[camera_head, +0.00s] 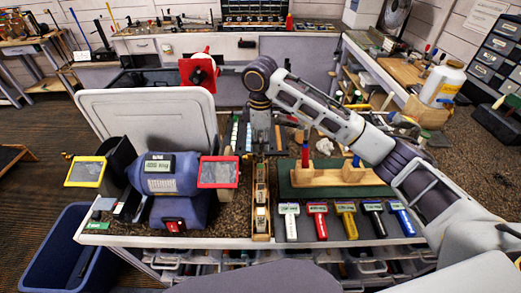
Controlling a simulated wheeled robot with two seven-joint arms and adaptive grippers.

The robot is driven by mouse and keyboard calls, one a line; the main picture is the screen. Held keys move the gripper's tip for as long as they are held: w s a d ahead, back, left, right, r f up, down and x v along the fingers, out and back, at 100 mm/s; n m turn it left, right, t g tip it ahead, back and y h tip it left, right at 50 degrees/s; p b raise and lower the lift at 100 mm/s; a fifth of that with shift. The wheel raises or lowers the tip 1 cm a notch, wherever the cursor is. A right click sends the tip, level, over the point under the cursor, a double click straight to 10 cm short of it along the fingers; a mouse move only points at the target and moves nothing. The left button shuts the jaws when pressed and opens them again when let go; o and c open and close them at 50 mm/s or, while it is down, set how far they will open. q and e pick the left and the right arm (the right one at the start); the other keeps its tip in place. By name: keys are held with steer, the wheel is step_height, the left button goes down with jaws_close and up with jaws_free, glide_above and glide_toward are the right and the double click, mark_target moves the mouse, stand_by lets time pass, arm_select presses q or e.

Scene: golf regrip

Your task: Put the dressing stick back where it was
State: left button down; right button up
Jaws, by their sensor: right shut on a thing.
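My right arm reaches in from the right, bends, and its gripper (262,142) points down over the bench, behind a narrow wooden tray (261,228). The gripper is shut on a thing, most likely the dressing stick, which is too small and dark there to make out. The blue bench grinder (165,178), with a yellow-framed guard (86,171) and a red-framed guard (219,172), stands left of the gripper, apart from it. My left gripper is not in view.
Right of the tray stand a wooden block rack (328,176) on a green mat and several coloured tools, including a yellow one (346,207). A large white panel (150,118) rises behind the grinder. A white bottle (442,83) stands far right. A blue bin (58,262) is at lower left.

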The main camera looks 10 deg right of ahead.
mark_target(260, 149)
steer(key=shift+f, duration=1.9)
steer(key=o, duration=0.9)
steer(key=shift+f, duration=0.1)
steer(key=shift+o, duration=0.2)
steer(key=shift+s+r, duration=0.1)
steer(key=shift+r, duration=6)
